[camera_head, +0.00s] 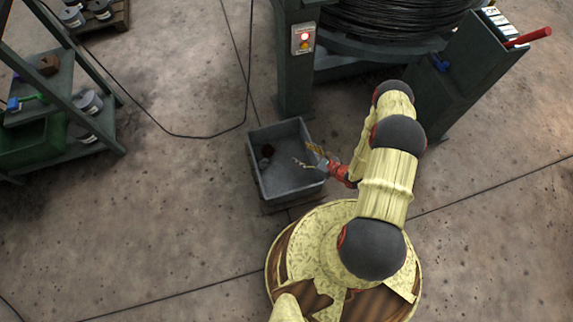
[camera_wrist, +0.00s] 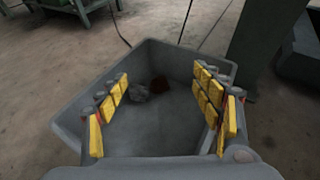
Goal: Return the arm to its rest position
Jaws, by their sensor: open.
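My gripper (camera_wrist: 165,108) is open and empty, its yellow-padded fingers spread wide apart in the wrist view. In the head view my gripper (camera_head: 318,163) is over the right side of a grey bin (camera_head: 262,187) on the floor. In the wrist view the bin's far wall (camera_wrist: 185,62) shows beyond the fingers. A dark reddish-brown lump (camera_wrist: 160,84) and a grey lump (camera_wrist: 138,92) lie inside the bin. My arm, in a pale yellow cover, reaches out from my base and bends down to the bin.
A dark green machine post (camera_head: 295,75) with a button box (camera_head: 303,38) stands just behind the bin. A coil of black wire (camera_head: 395,15) sits on the drum above. A green shelf (camera_head: 60,110) stands at left. A cable crosses the floor. The floor left of the bin is clear.

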